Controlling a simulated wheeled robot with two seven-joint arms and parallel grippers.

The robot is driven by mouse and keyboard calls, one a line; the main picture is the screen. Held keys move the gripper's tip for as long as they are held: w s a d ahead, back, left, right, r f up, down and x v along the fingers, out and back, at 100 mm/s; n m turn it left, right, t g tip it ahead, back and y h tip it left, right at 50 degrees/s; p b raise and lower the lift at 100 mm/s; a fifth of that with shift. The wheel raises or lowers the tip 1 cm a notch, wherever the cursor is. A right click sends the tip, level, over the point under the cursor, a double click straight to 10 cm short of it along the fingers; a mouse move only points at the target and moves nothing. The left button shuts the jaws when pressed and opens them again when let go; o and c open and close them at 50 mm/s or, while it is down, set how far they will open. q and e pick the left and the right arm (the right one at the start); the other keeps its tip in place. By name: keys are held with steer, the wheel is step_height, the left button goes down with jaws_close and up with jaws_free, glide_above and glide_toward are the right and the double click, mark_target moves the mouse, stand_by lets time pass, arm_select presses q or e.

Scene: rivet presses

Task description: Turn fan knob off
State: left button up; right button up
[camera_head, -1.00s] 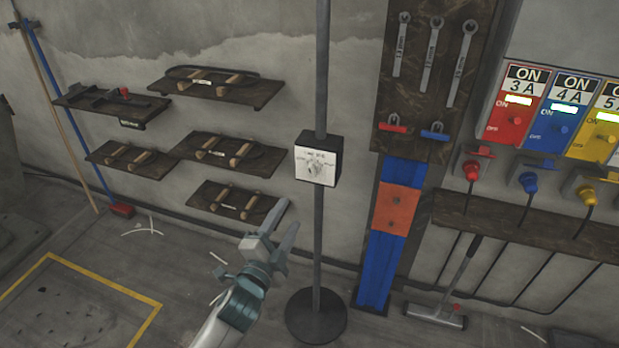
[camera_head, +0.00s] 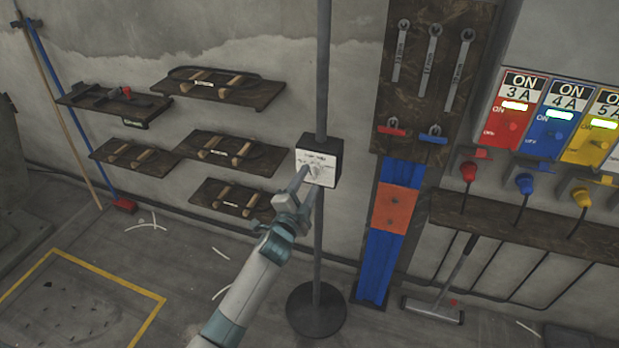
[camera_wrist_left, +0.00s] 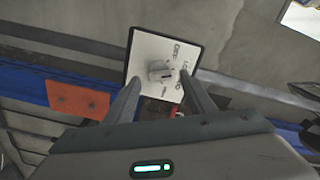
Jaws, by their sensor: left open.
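The fan control box (camera_head: 318,160) is a small box with a white labelled face on a dark vertical pole. It also shows in the left wrist view (camera_wrist_left: 150,48). Its knob (camera_wrist_left: 160,70) sits in the middle of the white face; in the head view the knob is partly covered by my gripper. My left gripper (camera_head: 308,180) is at the lower part of the box face. In the left wrist view its two fingers (camera_wrist_left: 160,88) are apart, one on each side below the knob, with nothing between them. I cannot tell whether they touch the face. My right gripper is not in view.
The pole stands on a round dark base (camera_head: 316,309). Wall shelves (camera_head: 222,88) with handled tools are to the left. A wrench board (camera_head: 432,80) and coloured ON switches (camera_head: 553,115) are to the right. A broom-like tool (camera_head: 434,309) leans at the lower right.

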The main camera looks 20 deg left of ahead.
arm_select(q)
steer(key=shift+w, duration=0.7)
steer(key=c, duration=1)
steer(key=shift+c, duration=0.2)
steer(key=shift+n, duration=0.3)
steer(key=n, duration=0.8)
steer(key=shift+n, duration=0.3)
